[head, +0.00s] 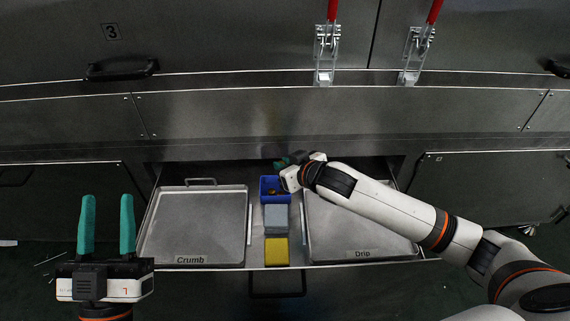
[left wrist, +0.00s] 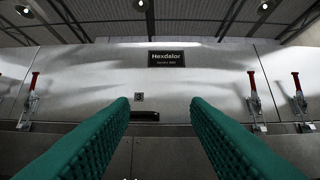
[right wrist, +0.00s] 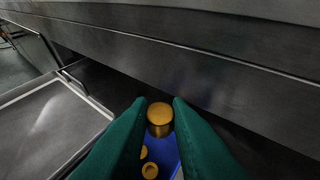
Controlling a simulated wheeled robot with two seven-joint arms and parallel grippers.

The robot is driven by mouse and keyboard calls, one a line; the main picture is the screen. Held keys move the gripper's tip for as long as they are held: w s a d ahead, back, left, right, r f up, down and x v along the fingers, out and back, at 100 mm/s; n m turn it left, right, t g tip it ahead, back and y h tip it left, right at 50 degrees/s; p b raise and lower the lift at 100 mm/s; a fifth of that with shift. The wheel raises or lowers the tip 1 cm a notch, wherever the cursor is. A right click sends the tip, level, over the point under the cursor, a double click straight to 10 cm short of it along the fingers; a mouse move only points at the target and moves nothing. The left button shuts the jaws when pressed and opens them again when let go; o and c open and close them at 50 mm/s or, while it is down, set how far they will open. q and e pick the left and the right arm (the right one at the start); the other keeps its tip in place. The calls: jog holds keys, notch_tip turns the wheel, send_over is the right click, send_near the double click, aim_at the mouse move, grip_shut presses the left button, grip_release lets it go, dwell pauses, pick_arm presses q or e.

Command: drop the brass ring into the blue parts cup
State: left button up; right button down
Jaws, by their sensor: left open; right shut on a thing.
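My right gripper (head: 283,163) reaches over the open drawer, at the back edge of the blue parts cup (head: 275,198). In the right wrist view its green fingers (right wrist: 159,108) are shut on the brass ring (right wrist: 159,120), a short, thick, gold-coloured piece. The blue cup (right wrist: 170,150) shows below and behind it, partly hidden by the fingers. Small round brass pieces (right wrist: 150,171) lie in the cup. In the head view the held ring is hidden by my gripper. My left gripper (head: 107,200) is open and empty, raised at the left in front of the drawer.
A grey cup (head: 276,219) and a yellow cup (head: 276,252) stand in line in front of the blue one. The Crumb tray (head: 195,225) lies left, the Drip tray (head: 350,235) right. The dryer's front panel (head: 330,112) rises close behind the drawer.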

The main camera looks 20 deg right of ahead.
jog(key=c, duration=1.3)
grip_release()
jog(key=shift+o, duration=0.2)
pick_arm(q)
notch_tip(320, 180, down, 12)
jog(key=w+a+g+y+p, duration=0.1)
jog(key=g+y+p, duration=0.2)
jog(key=g, duration=0.6)
jog(key=shift+w+a+f+p, duration=0.2)
jog(key=shift+w+a+p, duration=0.1)
pick_arm(e)
jog(key=v, duration=1.2)
